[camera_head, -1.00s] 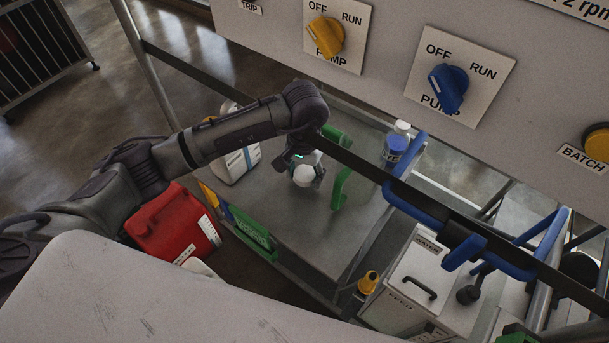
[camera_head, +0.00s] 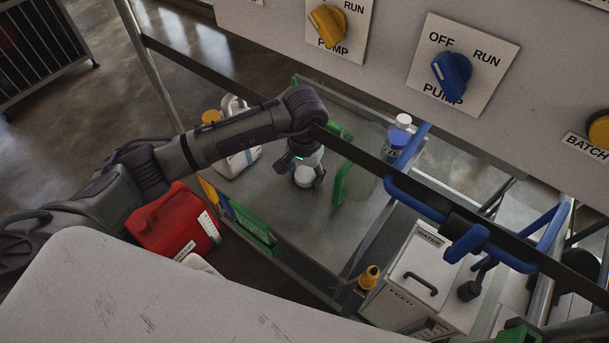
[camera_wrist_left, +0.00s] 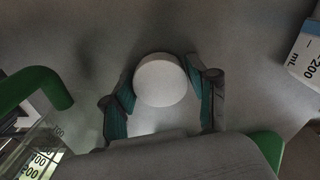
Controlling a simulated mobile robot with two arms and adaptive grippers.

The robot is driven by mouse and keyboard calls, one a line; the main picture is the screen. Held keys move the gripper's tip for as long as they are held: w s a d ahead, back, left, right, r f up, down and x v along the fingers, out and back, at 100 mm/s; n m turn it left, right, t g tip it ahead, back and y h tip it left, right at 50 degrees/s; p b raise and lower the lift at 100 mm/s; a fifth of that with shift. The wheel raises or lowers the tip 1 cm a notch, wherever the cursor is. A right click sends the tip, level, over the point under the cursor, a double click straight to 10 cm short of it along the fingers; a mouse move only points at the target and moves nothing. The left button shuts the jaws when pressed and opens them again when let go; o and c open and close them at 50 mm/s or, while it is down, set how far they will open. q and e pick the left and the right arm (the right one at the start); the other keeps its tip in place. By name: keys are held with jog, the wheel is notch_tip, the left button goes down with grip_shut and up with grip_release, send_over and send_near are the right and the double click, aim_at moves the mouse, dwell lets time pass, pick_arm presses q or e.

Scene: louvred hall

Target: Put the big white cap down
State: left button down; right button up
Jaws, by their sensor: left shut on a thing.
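The big white cap (camera_head: 305,176) is a round white piece between the fingers of my left gripper (camera_head: 306,173), low over the grey cart top (camera_head: 290,215). In the left wrist view the cap (camera_wrist_left: 160,80) shows as a pale disc, with the teal pads of my left gripper (camera_wrist_left: 160,100) on both sides of it. The gripper is shut on the cap. I cannot tell whether the cap touches the surface. My right gripper is not in view.
A white jug (camera_head: 240,155) stands left of the gripper. A green handle (camera_head: 341,183) rises close on its right. A dark rail (camera_head: 352,150) crosses above the cart. The cart top in front is clear.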

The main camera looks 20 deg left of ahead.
pick_arm(q)
jog(key=shift+s+f, duration=0.35)
jog(key=shift+f, duration=0.2)
jog(key=c, duration=0.6)
grip_release()
jog(key=shift+o, duration=1.4)
jog(key=shift+w+f, duration=0.25)
jog(key=shift+w, duration=0.05)
jog(key=shift+r, duration=0.3)
